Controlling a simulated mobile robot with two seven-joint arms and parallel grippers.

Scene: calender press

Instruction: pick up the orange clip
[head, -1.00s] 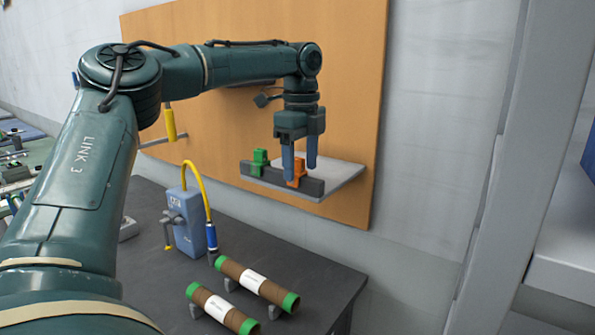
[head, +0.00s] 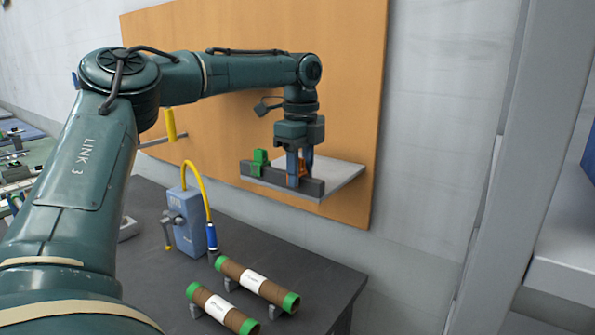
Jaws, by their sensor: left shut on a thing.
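The orange clip (head: 303,168) sits on the dark rail (head: 315,189) along the front of a small shelf. It is mostly hidden behind the fingers of my left gripper (head: 299,172). My left gripper points straight down and is shut on the orange clip, at the height of the rail. The clip appears to be still at the rail. A green clip (head: 259,162) sits on the same rail to the left, apart from the fingers. My right gripper is not in view.
The grey shelf (head: 341,174) is fixed to an orange-brown board (head: 350,100). Below is a dark table (head: 310,262) with two brown rolls with green ends (head: 257,280) (head: 221,308) and a blue box (head: 184,222) with a yellow hose. A grey post (head: 530,150) stands at right.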

